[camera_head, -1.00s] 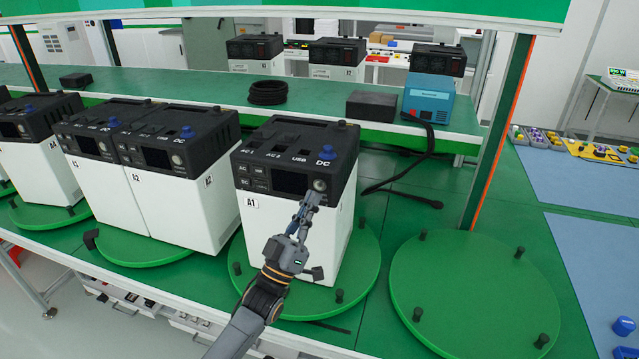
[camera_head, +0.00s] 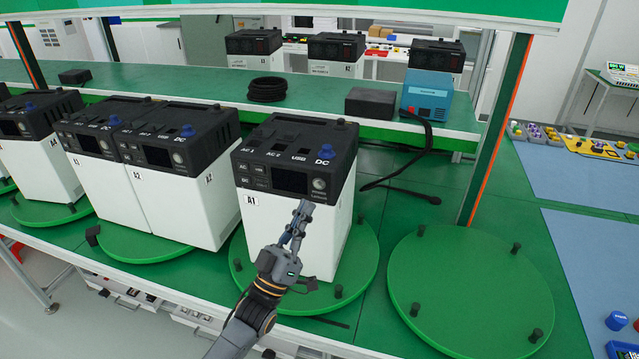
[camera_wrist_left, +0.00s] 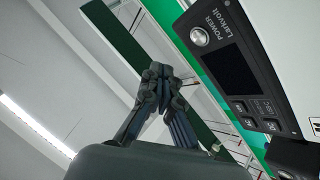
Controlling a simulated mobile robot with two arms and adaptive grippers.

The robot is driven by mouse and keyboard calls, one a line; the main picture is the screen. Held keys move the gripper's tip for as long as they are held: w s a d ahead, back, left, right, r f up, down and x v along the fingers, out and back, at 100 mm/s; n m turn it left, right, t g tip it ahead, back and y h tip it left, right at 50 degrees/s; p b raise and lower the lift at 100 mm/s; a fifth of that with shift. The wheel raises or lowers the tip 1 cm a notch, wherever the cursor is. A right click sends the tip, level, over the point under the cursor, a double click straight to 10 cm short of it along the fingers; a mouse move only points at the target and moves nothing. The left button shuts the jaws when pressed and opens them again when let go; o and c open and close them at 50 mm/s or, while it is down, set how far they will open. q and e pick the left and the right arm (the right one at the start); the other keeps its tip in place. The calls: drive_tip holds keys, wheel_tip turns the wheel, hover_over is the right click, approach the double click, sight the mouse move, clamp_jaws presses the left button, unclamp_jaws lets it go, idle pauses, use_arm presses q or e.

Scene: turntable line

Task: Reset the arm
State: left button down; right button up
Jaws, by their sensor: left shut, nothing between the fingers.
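My left gripper (camera_head: 303,212) is shut and empty. It is in front of the white and black power unit A1 (camera_head: 262,212), just below the round power button (camera_head: 319,184) on its panel. In the left wrist view the shut fingers (camera_wrist_left: 160,75) are apart from the unit, whose panel with a silver POWER button (camera_wrist_left: 199,37) and dark screen shows at the right. Unit A1 stands upright on a green turntable (camera_head: 365,262). My right gripper is not in view.
An empty green turntable (camera_head: 470,285) with black pegs is at the right. More units (camera_head: 185,205) stand at the left. A black cable coil (camera_head: 267,90), a black box (camera_head: 370,103) and a blue device (camera_head: 428,95) with a cable are on the shelf behind.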

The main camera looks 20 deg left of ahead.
use_arm(q)
drive_tip(key=s+d+f+g+y, duration=0.1)
drive_tip(key=s+f+g+y, duration=0.2)
drive_tip(key=f+g, duration=0.35)
drive_tip(key=s+f+g+y, duration=0.3)
drive_tip(key=s+f+g, duration=0.1)
drive_tip(key=f, duration=0.6)
drive_tip(key=s+a+f+m+g+y, duration=0.15)
drive_tip(key=s+g, duration=0.25)
drive_tip(key=s, duration=0.4)
drive_tip(key=s+a+f+g, duration=0.1)
drive_tip(key=s+f+g, duration=0.2)
drive_tip(key=s, duration=0.5)
drive_tip(key=s+a+f+g+y, duration=0.1)
drive_tip(key=s+a+f+g, duration=0.1)
drive_tip(key=s+g, duration=0.35)
drive_tip(key=s+f+b, duration=0.2)
drive_tip(key=s+f, duration=0.1)
drive_tip(key=f, duration=2.3)
drive_tip(key=s+a+f+g+b, duration=0.1)
drive_tip(key=s+a+f, duration=0.1)
drive_tip(key=s+f, duration=1.5)
wheel_tip(320, 180, down, 2)
drive_tip(key=shift+s+a+f+m, duration=0.2)
drive_tip(key=shift+a+m, duration=0.05)
drive_tip(key=shift+m, duration=0.1)
drive_tip(key=shift+y, duration=0.25)
